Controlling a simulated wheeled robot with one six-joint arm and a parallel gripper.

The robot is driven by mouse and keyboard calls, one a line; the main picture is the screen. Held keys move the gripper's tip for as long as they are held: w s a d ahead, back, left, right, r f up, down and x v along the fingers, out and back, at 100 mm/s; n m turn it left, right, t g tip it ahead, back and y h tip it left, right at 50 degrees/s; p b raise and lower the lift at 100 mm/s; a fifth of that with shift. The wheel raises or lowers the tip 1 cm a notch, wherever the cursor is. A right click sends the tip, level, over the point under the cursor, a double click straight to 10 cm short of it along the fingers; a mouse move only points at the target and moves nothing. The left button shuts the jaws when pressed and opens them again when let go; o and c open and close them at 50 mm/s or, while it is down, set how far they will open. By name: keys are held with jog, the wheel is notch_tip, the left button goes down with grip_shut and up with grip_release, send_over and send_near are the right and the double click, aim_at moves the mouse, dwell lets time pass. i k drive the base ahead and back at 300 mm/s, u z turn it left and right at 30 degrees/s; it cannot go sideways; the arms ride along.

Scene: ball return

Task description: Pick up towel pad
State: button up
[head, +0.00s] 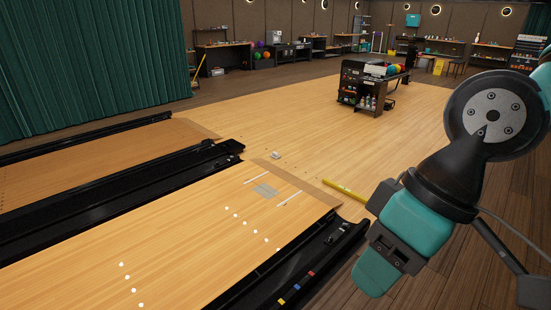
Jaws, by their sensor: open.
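I cannot pick out the towel pad for certain. A small pale object (276,155) lies on the wooden floor just beyond the lane end, too small to identify. My gripper (375,274) hangs at the right, seen from the side, with a teal tip below a black bracket. It is open, and nothing shows in it. It appears above the dark plank floor, to the right of the lane and apart from the pale object.
A bowling lane (180,240) with black gutters fills the lower left. A yellow bar (344,189) lies beyond its right corner. A black cart (362,87) with bottles stands farther back. Workbenches line the far wall. A green curtain (90,65) hangs at left.

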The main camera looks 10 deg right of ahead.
aim_at(274, 155)
jog(key=z, duration=0.4)
jog(key=k, duration=0.5)
jog(key=z, duration=0.85)
jog(key=i, duration=6.9)
jog(key=u, duration=0.2)
jog(key=i, duration=1.9)
jog(key=u, duration=0.6)
jog(key=i, duration=1)
jog(key=u, duration=0.55)
